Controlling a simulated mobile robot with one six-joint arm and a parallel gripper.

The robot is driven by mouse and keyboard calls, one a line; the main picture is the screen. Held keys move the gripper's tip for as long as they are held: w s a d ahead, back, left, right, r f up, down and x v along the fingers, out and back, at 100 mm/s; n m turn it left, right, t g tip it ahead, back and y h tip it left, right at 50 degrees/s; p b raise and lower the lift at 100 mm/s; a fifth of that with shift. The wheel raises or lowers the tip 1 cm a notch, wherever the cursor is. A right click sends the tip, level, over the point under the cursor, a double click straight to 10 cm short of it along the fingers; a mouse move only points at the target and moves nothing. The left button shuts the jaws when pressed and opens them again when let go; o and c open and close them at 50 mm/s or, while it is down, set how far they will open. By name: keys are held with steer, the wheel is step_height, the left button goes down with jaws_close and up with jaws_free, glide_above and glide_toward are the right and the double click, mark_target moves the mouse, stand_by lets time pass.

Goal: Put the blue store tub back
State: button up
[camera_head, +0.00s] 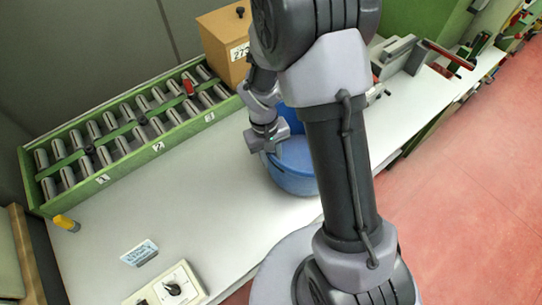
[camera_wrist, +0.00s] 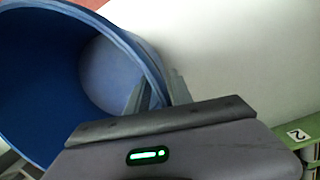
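The blue store tub (camera_head: 292,178) is on the white bench, partly hidden behind my arm in the head view. In the wrist view the open-topped tub (camera_wrist: 40,100) fills the left side, and its visible inside looks empty. My gripper (camera_head: 270,147) is at the tub's left rim. In the wrist view my gripper's fingers (camera_wrist: 157,92) are close together, one inside the tub wall and one outside, with the rim between them. The gripper looks shut on the rim. I cannot tell whether the tub's base touches the bench.
A green rack (camera_head: 130,165) of grey cylinders, with numbered compartments, runs along the back. A wooden box (camera_head: 222,45) stands behind the tub. A card (camera_head: 139,252), a switch box (camera_head: 168,290) and a yellow item (camera_head: 66,223) are at front left. The bench (camera_head: 190,205) left of the tub is clear.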

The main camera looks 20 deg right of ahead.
step_height(320, 180, up, 19)
steer(key=a+m+t+p, duration=0.1)
steer(key=t+p, duration=0.1)
steer(key=p, duration=0.2)
steer(key=s+a+r+m+t+y, duration=0.2)
steer(key=s+r+m+t, duration=0.2)
steer(key=s+r, duration=0.8)
steer(key=s+t, duration=0.1)
steer(key=s, duration=0.1)
steer(key=shift+s+a+r+y, duration=0.25)
steer(key=shift+s+r+y, duration=0.1)
steer(key=shift+r+y, duration=0.05)
